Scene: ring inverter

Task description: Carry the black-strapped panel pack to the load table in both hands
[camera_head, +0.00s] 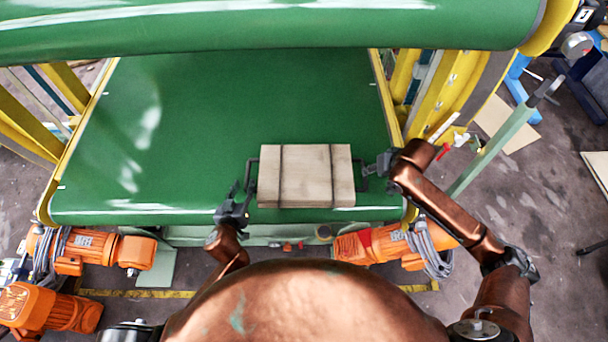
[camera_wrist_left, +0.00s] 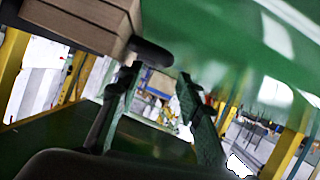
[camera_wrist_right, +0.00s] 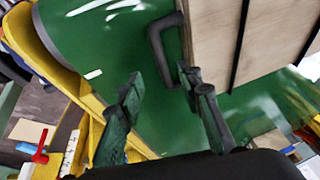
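The panel pack (camera_head: 305,185), pale wood with two black straps, lies flat near the front edge of the green belt (camera_head: 190,130). It has a dark handle at each end. My left gripper (camera_head: 240,198) is beside the left handle (camera_head: 252,172). In the left wrist view its fingers (camera_wrist_left: 158,82) are apart, with the dark handle end (camera_wrist_left: 150,53) just above them. My right gripper (camera_head: 380,163) is at the right handle (camera_head: 364,182). In the right wrist view its fingers (camera_wrist_right: 160,85) are apart and the handle (camera_wrist_right: 155,45) shows just beyond the fingertips. Neither clearly grips a handle.
A green roller (camera_head: 270,25) crosses the top of the head view. Yellow frame posts (camera_head: 440,85) flank the belt. Orange motors (camera_head: 95,250) sit below its front edge. The belt behind the pack is clear. No load table can be made out.

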